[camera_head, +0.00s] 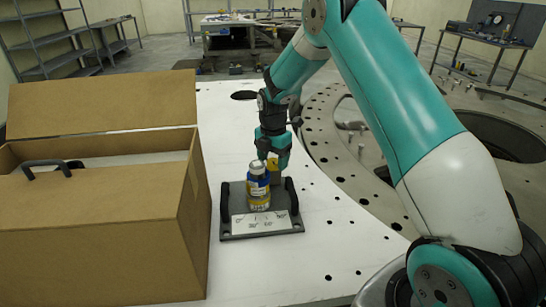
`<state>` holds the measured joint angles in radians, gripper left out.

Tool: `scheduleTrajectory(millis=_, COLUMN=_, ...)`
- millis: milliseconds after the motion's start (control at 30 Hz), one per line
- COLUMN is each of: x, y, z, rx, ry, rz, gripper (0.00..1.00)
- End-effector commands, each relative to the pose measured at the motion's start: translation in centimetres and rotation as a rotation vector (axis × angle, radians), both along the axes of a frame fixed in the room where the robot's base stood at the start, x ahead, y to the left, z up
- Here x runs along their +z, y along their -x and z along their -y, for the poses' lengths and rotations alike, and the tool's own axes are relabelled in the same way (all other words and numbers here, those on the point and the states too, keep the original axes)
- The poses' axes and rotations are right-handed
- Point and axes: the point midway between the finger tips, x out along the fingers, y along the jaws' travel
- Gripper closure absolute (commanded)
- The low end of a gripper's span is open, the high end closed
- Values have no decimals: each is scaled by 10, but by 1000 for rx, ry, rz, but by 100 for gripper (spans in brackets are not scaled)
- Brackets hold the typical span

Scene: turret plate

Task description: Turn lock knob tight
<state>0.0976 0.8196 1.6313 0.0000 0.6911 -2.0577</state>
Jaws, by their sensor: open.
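My gripper (275,158) points down just behind a small can (258,188) with a blue and yellow label and a pale top. The can stands upright on a dark grey fixture plate (229,224). A small yellow part (272,164) shows at my fingertips, behind the can's top; I cannot tell whether it is the lock knob or whether the fingers touch it. My gripper is open. The can and the gripper hide the back of the fixture. Black handles (225,205) flank the can, and a white label plate (262,222) lies in front of it.
The fixture stands on a white plate (330,262) with several holes. A large open cardboard box (100,240) stands close on the left, with a black handle (47,168) showing inside. A round metal ring (330,150) lies to the right. Front right of the white plate is clear.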

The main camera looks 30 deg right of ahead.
Motion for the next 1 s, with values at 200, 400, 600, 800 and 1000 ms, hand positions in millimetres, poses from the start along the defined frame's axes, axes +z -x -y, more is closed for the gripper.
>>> scheduleTrajectory(millis=200, x=-7, y=0, z=0, rx=0, ry=0, rz=0, gripper=35)
scheduleTrajectory(millis=400, x=-7, y=0, z=0, rx=0, ry=0, rz=0, gripper=42)
scheduleTrajectory(millis=600, x=-7, y=0, z=0, rx=0, ry=0, rz=0, gripper=84)
scheduleTrajectory(millis=800, x=-7, y=0, z=0, rx=-8, ry=0, rz=0, gripper=84)
scheduleTrajectory(millis=1000, x=-7, y=0, z=0, rx=-68, ry=1, rz=1, gripper=84)
